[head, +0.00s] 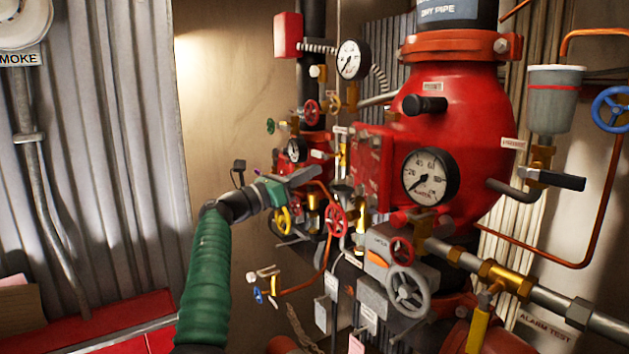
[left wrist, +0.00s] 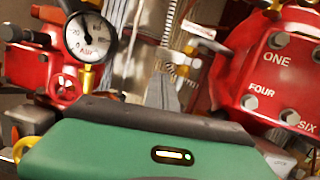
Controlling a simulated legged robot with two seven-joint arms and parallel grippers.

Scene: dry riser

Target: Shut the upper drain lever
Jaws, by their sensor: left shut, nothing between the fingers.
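My left gripper (head: 312,174) reaches in from the left in the head view, in front of the crowded small pipework left of the big red valve body (head: 460,120). Its grey fingers are shut and empty; they also show in the left wrist view (left wrist: 163,92), pointing at brass fittings (left wrist: 178,62) between a gauge and a red plate. No readable label marks the upper drain lever, and my gripper covers part of this pipework. My right gripper is not in view.
A gauge (head: 430,176) and a grey handwheel (head: 408,291) stand right of my gripper. A black-handled lever (head: 553,180) is at the right. Copper pipe (head: 312,275) runs below.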

